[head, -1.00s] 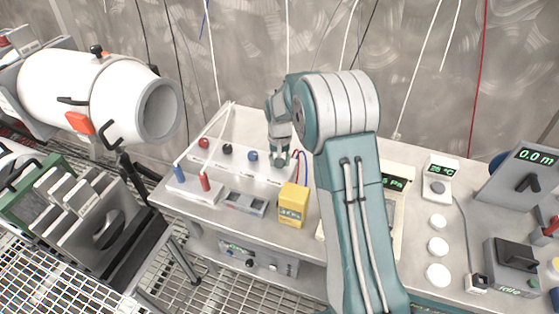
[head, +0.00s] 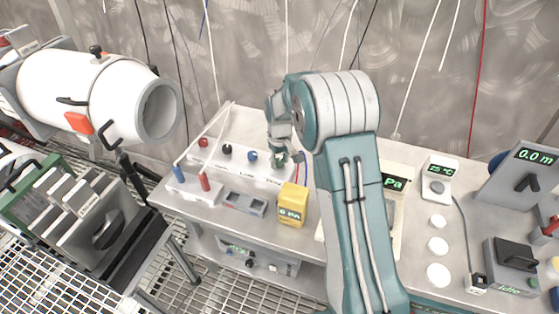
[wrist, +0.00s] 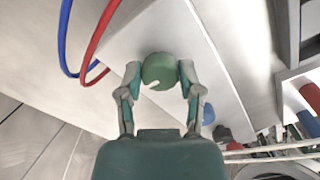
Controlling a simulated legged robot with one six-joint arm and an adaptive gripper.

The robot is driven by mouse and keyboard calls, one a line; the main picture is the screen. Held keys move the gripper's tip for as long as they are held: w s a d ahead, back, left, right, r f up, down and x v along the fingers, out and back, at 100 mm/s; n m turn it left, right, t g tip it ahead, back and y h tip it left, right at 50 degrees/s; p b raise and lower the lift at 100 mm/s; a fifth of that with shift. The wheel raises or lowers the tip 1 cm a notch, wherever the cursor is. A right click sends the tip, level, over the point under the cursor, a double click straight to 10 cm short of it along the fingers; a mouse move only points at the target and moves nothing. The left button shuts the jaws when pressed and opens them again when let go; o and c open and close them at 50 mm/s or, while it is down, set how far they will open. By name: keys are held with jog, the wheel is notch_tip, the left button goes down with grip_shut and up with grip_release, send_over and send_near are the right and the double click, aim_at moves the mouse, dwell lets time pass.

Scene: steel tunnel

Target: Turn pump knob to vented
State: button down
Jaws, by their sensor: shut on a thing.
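The green knob (wrist: 160,68) sits on the white panel in the wrist view, with a white mark on its lower left edge. In the head view the green knob (head: 277,161) is at the right end of a row of knobs, partly hidden by my gripper. My gripper (head: 278,156) reaches down onto it. In the wrist view my gripper (wrist: 160,73) has one finger on each side of the green knob and is shut on it. No label for the knob's settings is readable.
Red (head: 203,142), black (head: 227,150) and blue (head: 252,155) knobs stand left of the green one. A yellow box (head: 293,205) with a lit Pa readout is in front. Blue (wrist: 64,45) and red (wrist: 92,52) hoses run beside the panel. A white cylinder (head: 70,85) is at left.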

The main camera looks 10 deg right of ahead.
aim_at(279, 161)
jog(key=shift+f, duration=0.1)
jog(key=shift+c, duration=1.3)
grip_release()
jog(key=shift+w, duration=0.1)
notch_tip(279, 161, up, 12)
jog(key=shift+a, duration=0.1)
